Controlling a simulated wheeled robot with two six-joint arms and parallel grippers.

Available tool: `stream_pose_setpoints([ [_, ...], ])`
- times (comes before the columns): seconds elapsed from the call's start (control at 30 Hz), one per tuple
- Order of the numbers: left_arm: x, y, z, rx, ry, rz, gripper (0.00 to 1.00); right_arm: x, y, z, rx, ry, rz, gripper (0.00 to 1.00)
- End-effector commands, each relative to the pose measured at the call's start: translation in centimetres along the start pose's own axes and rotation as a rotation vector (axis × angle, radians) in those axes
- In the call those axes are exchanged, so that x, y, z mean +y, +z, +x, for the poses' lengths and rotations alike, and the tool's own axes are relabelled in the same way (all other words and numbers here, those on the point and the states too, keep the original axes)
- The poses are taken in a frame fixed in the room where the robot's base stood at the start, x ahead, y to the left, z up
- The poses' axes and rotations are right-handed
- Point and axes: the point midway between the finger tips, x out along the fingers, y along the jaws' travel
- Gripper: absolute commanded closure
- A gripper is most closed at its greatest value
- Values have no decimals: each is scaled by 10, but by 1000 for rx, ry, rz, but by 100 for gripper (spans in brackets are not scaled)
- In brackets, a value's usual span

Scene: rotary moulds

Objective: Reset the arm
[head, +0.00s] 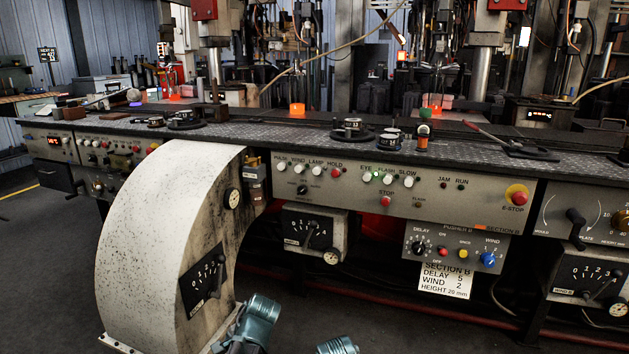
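Teal metal parts of my arms show at the bottom edge, one left of centre and a smaller one to its right. No fingertips of either gripper can be made out, and nothing is seen held. Both arm parts are low in front of the machine and look apart from its panels. The rest of both arms is outside the head view.
A large curved white housing (150,235) juts toward me at the left. The control panel (450,192) has several buttons and a red E-stop (517,195). A section B label (446,280) hangs below. Glowing orange glass (297,109) stands behind the patterned ledge (300,128). Dark floor is in front.

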Motion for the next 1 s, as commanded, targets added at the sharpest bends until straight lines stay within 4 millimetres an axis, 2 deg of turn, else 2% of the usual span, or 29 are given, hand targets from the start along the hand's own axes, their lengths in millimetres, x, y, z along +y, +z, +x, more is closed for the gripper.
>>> stream_pose_setpoints([
  [0.03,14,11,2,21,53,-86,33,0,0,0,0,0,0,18],
  [0.1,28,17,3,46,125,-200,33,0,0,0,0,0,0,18],
  [0.5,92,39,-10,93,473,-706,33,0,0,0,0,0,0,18],
  [0.6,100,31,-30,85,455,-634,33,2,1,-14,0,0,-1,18],
  [1.0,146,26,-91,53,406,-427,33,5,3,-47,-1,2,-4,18],
])
